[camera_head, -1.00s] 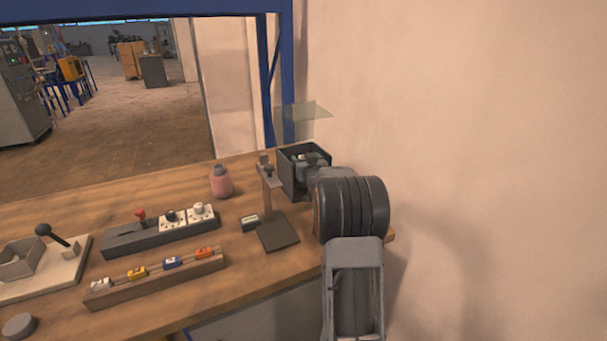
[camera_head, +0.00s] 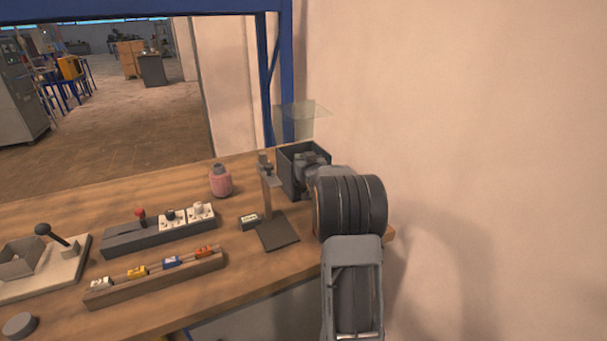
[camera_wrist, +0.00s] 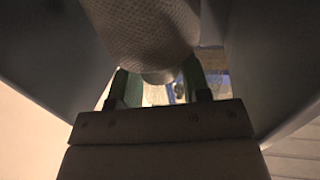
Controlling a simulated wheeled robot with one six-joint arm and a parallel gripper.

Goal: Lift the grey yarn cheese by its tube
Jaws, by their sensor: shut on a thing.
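In the wrist view the grey yarn cheese (camera_wrist: 145,28) fills the top middle, with a woven-looking surface. The rounded end of its tube (camera_wrist: 158,76) shows below the yarn. My gripper (camera_wrist: 160,85) has its two green-lined fingers on either side of this tube end and is shut on it. In the head view my gripper (camera_head: 308,163) is at the dark open box (camera_head: 288,178) at the back right of the bench. My own wrist covers part of the box, and I cannot make out the grey cheese there or tell its height.
A pink yarn cheese (camera_head: 221,184) stands left of the box. A post on a dark base plate (camera_head: 278,232) stands close in front of the box. A translucent panel (camera_head: 305,110) is above and behind it. The wall is close on the right.

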